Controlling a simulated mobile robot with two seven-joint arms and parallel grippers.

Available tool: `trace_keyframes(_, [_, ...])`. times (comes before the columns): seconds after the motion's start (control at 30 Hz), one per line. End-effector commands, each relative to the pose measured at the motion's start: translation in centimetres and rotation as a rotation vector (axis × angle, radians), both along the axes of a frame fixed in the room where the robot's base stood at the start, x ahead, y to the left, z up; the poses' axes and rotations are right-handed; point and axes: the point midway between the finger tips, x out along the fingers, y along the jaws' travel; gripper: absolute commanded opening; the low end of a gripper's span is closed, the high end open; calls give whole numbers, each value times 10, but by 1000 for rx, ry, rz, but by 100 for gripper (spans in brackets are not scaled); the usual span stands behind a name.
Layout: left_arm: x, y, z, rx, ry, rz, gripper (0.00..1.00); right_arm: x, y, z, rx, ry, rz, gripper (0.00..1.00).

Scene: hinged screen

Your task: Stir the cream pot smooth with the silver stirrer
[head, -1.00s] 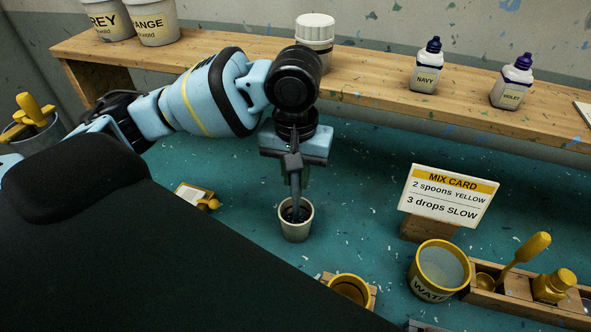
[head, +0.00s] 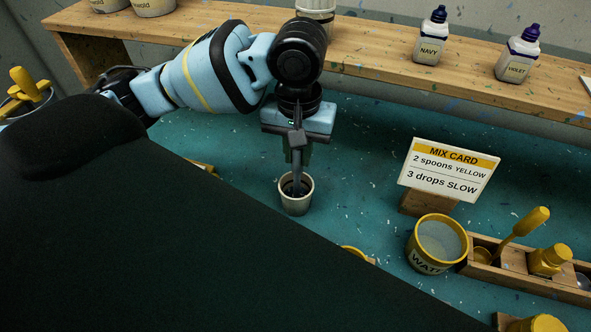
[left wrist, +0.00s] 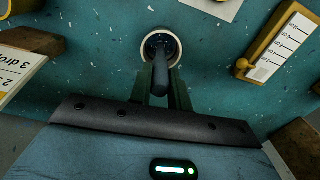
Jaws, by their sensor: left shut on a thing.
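The cream pot (head: 296,201) stands upright on the teal bench, below my left gripper. My left gripper (head: 298,160) points down over it and is shut on the stirrer (head: 297,181), which looks dark grey here. The stirrer's lower end is inside the pot. In the left wrist view the stirrer (left wrist: 160,72) runs from between the fingers into the mouth of the cream pot (left wrist: 175,46). The pot's inside is dark, and the stirrer's tip and the contents cannot be made out. My right gripper is not in view.
A mix card (head: 448,171) stands right of the pot. A yellow-rimmed water pot (head: 437,243) and a wooden tool rack (head: 513,278) are further right. A shelf (head: 390,68) with bottles runs behind. The bench between pot and card is clear.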

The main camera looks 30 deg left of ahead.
Motion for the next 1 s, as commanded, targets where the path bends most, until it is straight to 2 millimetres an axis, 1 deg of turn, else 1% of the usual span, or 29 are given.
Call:
trace_keyframes(0.03, [-2,-2,-9,-5,18,-4,0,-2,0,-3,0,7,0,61])
trace_keyframes(0.27, [7,-1,-9,-6,15,-2,0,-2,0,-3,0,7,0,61])
trace_keyframes(0.37, [8,0,-9,-5,13,-2,0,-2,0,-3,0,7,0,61])
trace_keyframes(0.6, [11,9,-9,-4,10,0,0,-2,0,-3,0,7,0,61])
trace_keyframes(0.87, [4,16,-8,0,12,2,0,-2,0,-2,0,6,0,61])
trace_keyframes(1.0, [2,16,-8,3,14,1,0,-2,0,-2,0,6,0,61])
